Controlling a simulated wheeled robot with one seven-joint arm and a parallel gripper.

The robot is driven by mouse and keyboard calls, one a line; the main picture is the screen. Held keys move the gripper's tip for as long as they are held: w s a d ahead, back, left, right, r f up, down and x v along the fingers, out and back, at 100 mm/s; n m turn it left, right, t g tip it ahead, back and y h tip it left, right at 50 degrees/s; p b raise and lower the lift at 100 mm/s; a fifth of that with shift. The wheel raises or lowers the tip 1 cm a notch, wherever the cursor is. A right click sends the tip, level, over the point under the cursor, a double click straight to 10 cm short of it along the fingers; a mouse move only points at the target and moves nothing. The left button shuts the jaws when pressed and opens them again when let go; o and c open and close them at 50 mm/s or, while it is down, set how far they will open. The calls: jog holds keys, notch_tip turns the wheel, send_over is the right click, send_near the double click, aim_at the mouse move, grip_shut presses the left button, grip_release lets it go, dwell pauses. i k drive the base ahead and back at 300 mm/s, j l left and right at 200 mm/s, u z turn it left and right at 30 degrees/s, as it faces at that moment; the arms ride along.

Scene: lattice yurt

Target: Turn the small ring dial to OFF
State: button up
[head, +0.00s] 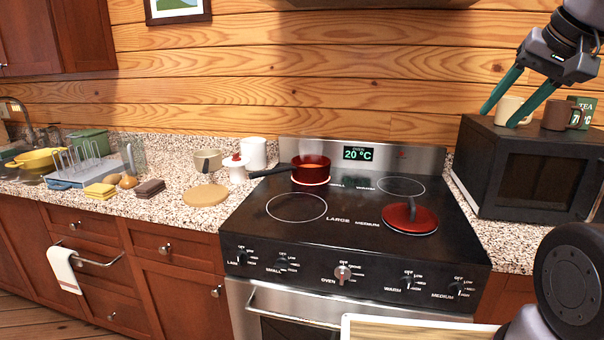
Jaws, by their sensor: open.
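The small ring dial (282,265) is a dark knob on the stove's black front panel, second from the left, marked SMALL with OFF above it. Its pointer is too small to read. A red pot (311,170) with a dark handle stands on the rear left ring, beside the SMALL label; a bright reddish rim shows under it. My gripper (501,118) is open and empty at the upper right, in front of or above the microwave, far from the dial. Its two green fingers are spread and point down-left.
Other dials sit along the panel: large (241,257), oven (343,272), warm (407,282) and medium (457,288). The microwave (535,168) carries mugs. The oven handle (300,312) juts out below the panel.

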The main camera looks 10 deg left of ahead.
aim_at(282, 263)
jog(key=k+l+u, duration=0.2)
jog(key=k, duration=0.35)
jog(key=k+u, duration=0.15)
jog(key=k, duration=0.35)
